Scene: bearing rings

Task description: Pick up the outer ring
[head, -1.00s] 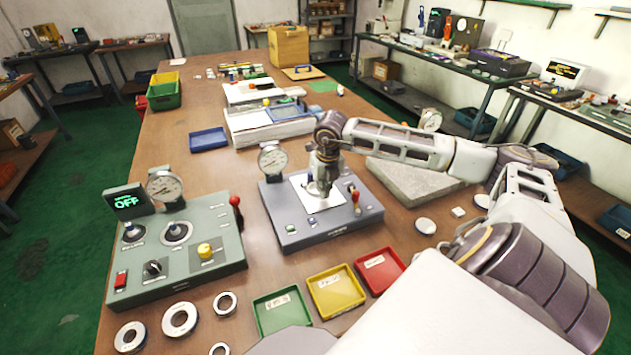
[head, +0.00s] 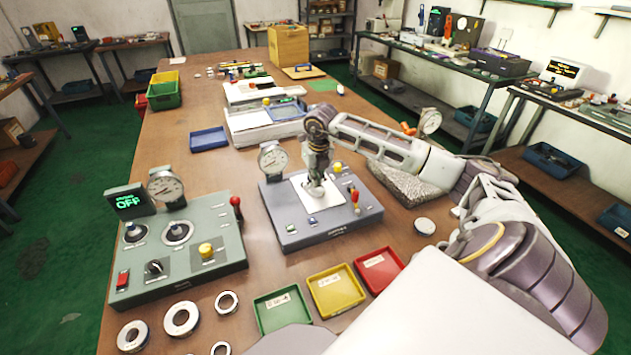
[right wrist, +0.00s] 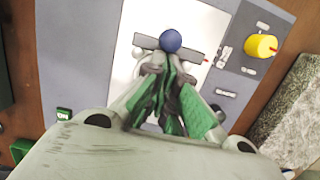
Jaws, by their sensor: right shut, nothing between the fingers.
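Several metal rings lie at the front left of the table: a large ring (head: 181,319), another ring (head: 131,336), a smaller ring (head: 227,302) and one cut by the bottom edge. I cannot tell which is the outer ring. My right gripper (head: 316,188) points down over the white plate (head: 327,200) of the grey-blue gauge fixture, away from these rings. In the right wrist view its green-padded fingers (right wrist: 172,80) are shut and empty, close to a blue ball (right wrist: 171,41) on a grey bar. The fingers partly hide the bar. My left gripper is not in view.
A green control box (head: 175,250) reading OFF stands left of the fixture. Green (head: 283,309), yellow (head: 337,290) and red (head: 379,270) trays stand in front. A grey stone slab (head: 408,187) lies behind right. The fixture's dial gauge (head: 272,160) stands upright.

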